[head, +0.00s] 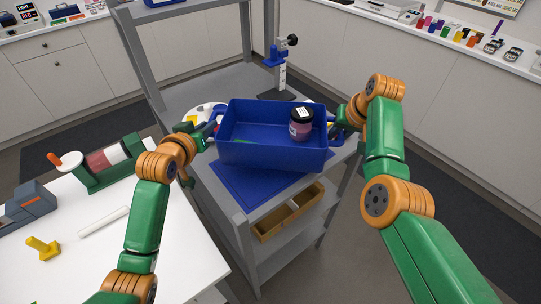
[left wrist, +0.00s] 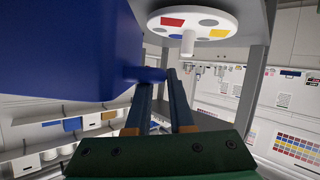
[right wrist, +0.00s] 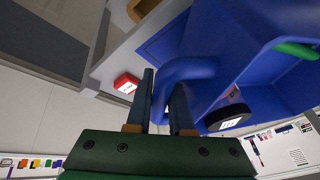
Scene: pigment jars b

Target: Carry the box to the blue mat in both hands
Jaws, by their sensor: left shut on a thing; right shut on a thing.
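The open blue box (head: 272,157) is between my two grippers, over the blue mat (head: 250,190) on the grey shelf unit. The mat's front part shows below the box; I cannot tell whether the box touches it. A jar with a dark lid (head: 300,124) stands inside at the right, and a bit of something green shows at the left. My left gripper (head: 209,136) is shut on the box's left handle, seen in the left wrist view (left wrist: 150,75). My right gripper (head: 337,130) is shut on the right handle, a loop in the right wrist view (right wrist: 187,68).
A white disc with coloured spots (left wrist: 205,22) is behind the box's left side. A stand with a blue clamp (head: 281,72) is at the back. A wooden drawer tray (head: 288,212) sits below. A white table (head: 110,260) with tools is at the left.

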